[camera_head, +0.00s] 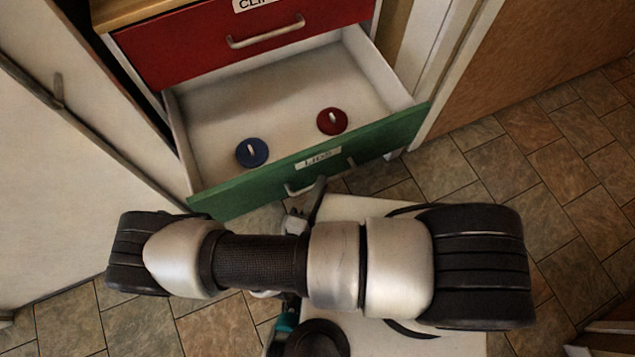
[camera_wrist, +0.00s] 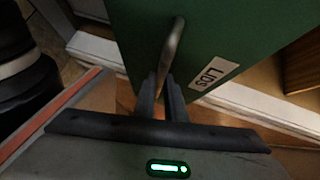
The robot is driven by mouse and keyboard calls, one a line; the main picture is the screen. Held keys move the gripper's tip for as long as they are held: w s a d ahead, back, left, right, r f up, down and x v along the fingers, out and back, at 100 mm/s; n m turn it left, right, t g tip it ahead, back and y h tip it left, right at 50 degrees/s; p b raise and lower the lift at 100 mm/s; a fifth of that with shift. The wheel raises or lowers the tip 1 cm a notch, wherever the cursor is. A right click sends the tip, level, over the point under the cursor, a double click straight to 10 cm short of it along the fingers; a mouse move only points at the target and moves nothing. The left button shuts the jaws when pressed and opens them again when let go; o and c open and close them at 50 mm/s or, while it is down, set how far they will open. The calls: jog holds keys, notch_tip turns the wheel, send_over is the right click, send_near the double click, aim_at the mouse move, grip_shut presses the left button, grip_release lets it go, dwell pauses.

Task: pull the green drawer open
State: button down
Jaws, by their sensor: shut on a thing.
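The green drawer (camera_head: 385,137) stands open below a red drawer, and its white inside shows in the head view. Its front carries a "LIDS" label (camera_head: 318,158) and a metal handle (camera_head: 302,188). In the wrist view the green front (camera_wrist: 230,30) fills the upper part, with the handle (camera_wrist: 174,45) running down between my fingers. My gripper (camera_wrist: 164,88) is shut on the handle. In the head view my arm hides most of my gripper. A blue lid (camera_head: 252,153) and a red lid (camera_head: 332,121) lie inside the drawer near its front.
The red drawer (camera_head: 180,52) above is shut, with its own handle (camera_head: 265,33). A white door or panel (camera_head: 60,190) stands at the left. A brown door (camera_head: 530,50) is at the right. Tiled floor (camera_head: 530,150) lies clear to the right of the drawer.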

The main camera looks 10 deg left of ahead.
jog(key=c, duration=1.8)
grip_release()
jog(key=shift+s, duration=0.1)
jog(key=v, duration=1.7)
jog(key=shift+p, duration=0.35)
jog(key=shift+s+a+r, duration=0.1)
jog(key=shift+s+r, duration=0.05)
jog(key=shift+s, duration=0.05)
